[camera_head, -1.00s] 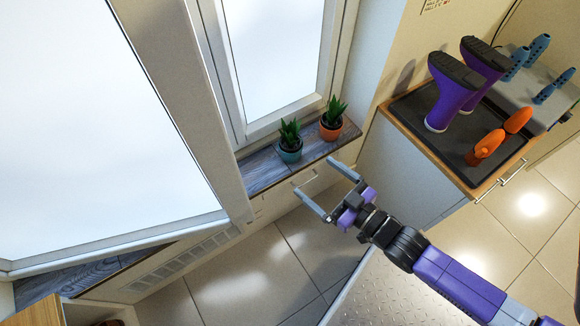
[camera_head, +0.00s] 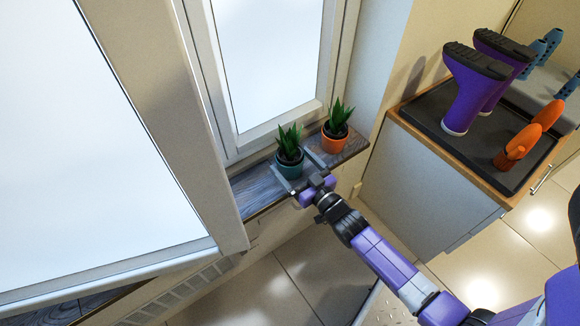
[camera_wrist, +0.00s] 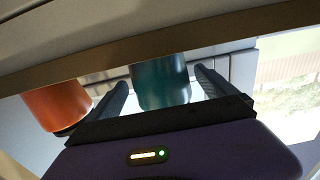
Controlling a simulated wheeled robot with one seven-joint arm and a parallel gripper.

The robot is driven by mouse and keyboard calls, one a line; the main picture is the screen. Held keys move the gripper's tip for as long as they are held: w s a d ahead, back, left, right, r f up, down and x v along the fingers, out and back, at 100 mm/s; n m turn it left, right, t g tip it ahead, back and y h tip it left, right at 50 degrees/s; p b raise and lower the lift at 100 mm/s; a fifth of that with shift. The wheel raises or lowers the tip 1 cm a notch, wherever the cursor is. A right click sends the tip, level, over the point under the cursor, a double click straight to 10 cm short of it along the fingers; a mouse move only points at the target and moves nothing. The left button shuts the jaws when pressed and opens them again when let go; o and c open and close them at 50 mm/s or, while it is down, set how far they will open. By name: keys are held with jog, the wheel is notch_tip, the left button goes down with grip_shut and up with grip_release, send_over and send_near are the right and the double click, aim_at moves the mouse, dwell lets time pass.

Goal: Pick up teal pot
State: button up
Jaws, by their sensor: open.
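The teal pot (camera_head: 290,168) holds a spiky green plant and stands upright on the wooden windowsill. My gripper (camera_head: 296,172) is at the sill with its fingers open, one on each side of the teal pot. In the wrist view, the teal pot (camera_wrist: 160,82) shows between the two fingers of my gripper (camera_wrist: 163,92). Its lower part in the head view is partly hidden by my gripper. I cannot tell whether either finger touches it.
An orange pot (camera_head: 334,141) with a plant stands close to the right of the teal pot; it also shows in the wrist view (camera_wrist: 57,104). The window frame (camera_head: 280,128) rises behind the pots. A cabinet with a dark tray (camera_head: 475,145) holds purple boots and orange items at right.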

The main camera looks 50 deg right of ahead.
aim_at(284, 155)
jog(key=x, duration=0.1)
jog(key=b+x, duration=0.1)
jog(key=x, duration=0.1)
jog(key=shift+w+a+f+b, duration=0.1)
jog(key=shift+w+f+b, duration=0.1)
jog(key=shift+f+b, duration=0.15)
jog(key=shift+w+d+r, duration=0.1)
jog(key=shift+w+d, duration=0.15)
jog(key=shift+w, duration=0.25)
jog(key=c, duration=1.6)
